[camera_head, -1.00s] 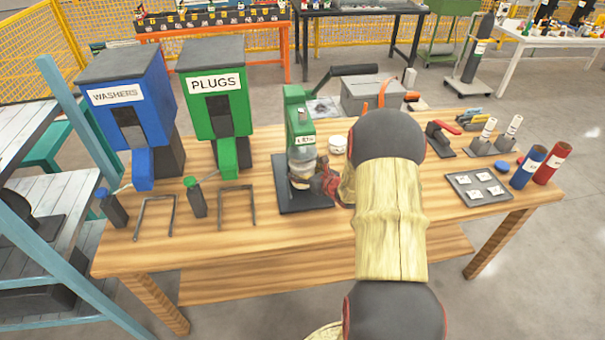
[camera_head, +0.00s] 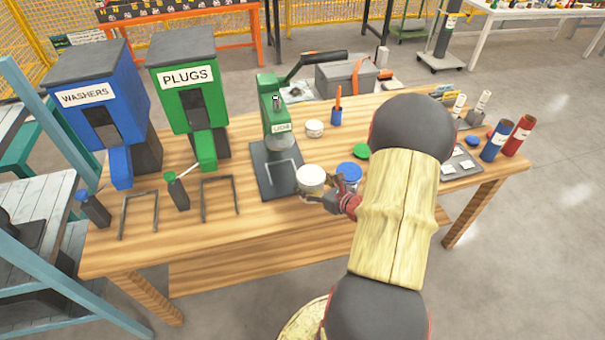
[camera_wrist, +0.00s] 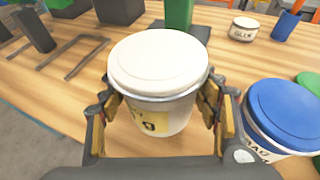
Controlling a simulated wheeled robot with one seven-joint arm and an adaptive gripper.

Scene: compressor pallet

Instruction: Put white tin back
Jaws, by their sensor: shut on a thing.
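A white tin (camera_head: 311,179) with a white lid and a yellow label is held in my gripper (camera_head: 328,194). In the wrist view the white tin (camera_wrist: 158,75) stands upright between the two fingers of my gripper (camera_wrist: 163,115), which touch its sides. It is over the bench just right of the dark base of the green press (camera_head: 275,130). Whether its bottom touches the bench is hidden. A blue-lidded tin (camera_head: 348,174) stands close to the right of it, and also shows in the wrist view (camera_wrist: 285,112).
A small white-lidded tin (camera_head: 314,128) stands behind, beside a blue cup (camera_head: 336,115). A green lid (camera_head: 362,152) lies near the blue-lidded tin. The plugs dispenser (camera_head: 190,90) and washers dispenser (camera_head: 97,100) stand left. Bare bench (camera_head: 255,225) lies in front.

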